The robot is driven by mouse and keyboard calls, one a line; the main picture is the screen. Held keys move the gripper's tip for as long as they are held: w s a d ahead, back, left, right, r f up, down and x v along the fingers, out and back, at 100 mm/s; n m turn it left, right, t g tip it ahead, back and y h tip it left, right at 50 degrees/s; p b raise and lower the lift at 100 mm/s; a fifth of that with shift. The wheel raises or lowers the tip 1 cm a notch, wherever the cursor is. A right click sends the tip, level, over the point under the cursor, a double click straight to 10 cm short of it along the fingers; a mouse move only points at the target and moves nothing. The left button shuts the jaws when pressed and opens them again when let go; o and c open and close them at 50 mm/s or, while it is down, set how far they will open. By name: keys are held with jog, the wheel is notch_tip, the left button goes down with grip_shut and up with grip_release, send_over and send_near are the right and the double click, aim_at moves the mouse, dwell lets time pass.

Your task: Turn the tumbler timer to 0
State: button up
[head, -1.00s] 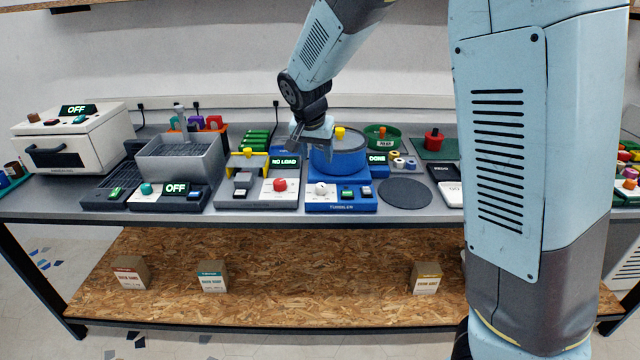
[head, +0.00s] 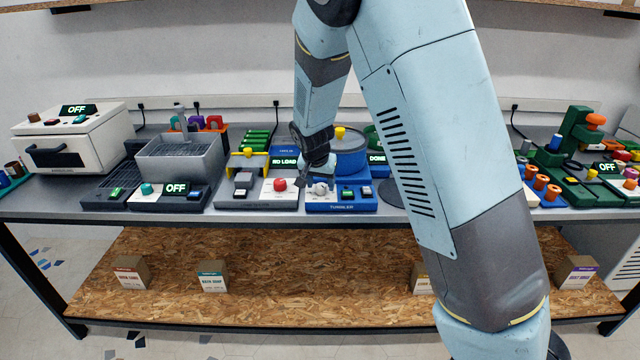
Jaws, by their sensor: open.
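My gripper (head: 315,182) is open at the dial, pointing down in front of the drum. I cannot tell whether the fingers touch the dial.
Left of the tumbler is a grey machine with a red knob (head: 280,185) and a NO LOAD display (head: 284,161). Further left are a grey basin (head: 180,160) and a white oven-like box (head: 70,145). Green and orange devices (head: 575,150) stand at the right. Small boxes sit on the lower shelf (head: 330,275).

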jog(key=shift+w+f, duration=0.1)
jog(key=shift+f, duration=0.25)
jog(key=c, duration=0.9)
jog(key=shift+a, duration=0.15)
jog(key=shift+c, duration=0.6)
